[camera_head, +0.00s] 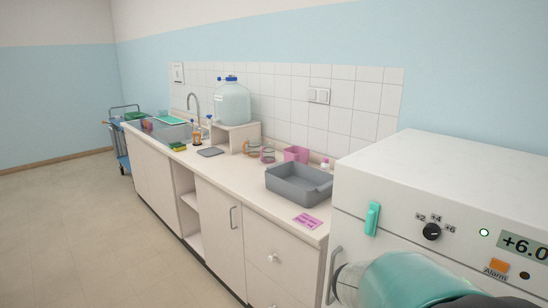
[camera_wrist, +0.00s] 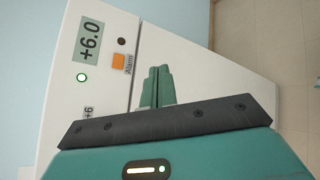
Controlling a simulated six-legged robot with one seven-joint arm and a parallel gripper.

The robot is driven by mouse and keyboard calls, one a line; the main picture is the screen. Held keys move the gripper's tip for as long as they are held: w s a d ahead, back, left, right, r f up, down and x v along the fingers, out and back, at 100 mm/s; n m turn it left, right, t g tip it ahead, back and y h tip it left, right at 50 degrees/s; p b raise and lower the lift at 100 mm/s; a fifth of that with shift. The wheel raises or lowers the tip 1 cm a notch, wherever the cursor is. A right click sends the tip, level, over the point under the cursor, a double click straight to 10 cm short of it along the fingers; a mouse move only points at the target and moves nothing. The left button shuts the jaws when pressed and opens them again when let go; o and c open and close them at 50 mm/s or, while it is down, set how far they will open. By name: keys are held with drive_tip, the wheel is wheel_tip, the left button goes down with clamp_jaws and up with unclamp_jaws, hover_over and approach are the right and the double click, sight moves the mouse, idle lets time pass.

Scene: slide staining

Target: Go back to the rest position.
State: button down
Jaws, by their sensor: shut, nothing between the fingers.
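My gripper (camera_wrist: 157,72) shows in the wrist view with its two green fingers together, shut and empty. It lies in front of the white appliance (camera_wrist: 220,85), whose display reads +6.0. I cannot tell how large the gap to its surface is. In the head view, a teal and dark part of my arm crosses the lower right corner, in front of the same appliance (camera_head: 450,165). The fingertips cannot be made out there.
The appliance front has a teal handle (camera_head: 372,218), a black knob (camera_head: 432,231) and an orange alarm button. To its left runs a counter (camera_head: 222,172) with a grey tray (camera_head: 299,188), a pink card (camera_head: 306,221), a large bottle (camera_head: 232,103) and a sink. The floor (camera_head: 75,220) at left is clear.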

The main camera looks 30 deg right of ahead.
drive_tip(key=w+a+f+t+y, duration=0.1)
drive_tip(key=w+a+t+y, duration=0.2)
drive_tip(key=a, duration=0.4)
drive_tip(key=w+a+f+m+t+y, duration=0.1)
drive_tip(key=w+a+t, duration=0.25)
drive_tip(key=a, duration=0.35)
drive_tip(key=w+a+f+t+y, duration=0.1)
drive_tip(key=w+a+t+y, duration=0.1)
drive_tip(key=w+a+y, duration=0.3)
drive_tip(key=w+a+r+t+y, duration=0.1)
drive_tip(key=a+r+t, duration=0.1)
drive_tip(key=a, duration=0.7)
drive_tip(key=w+a+r+t+y, duration=0.1)
drive_tip(key=a+r+t+y, duration=0.1)
drive_tip(key=a, duration=0.6)
drive_tip(key=shift+w+a+r+t, duration=0.25)
drive_tip(key=shift+w+a+t, duration=0.1)
drive_tip(key=shift+t, duration=0.3)
drive_tip(key=shift+d, duration=0.2)
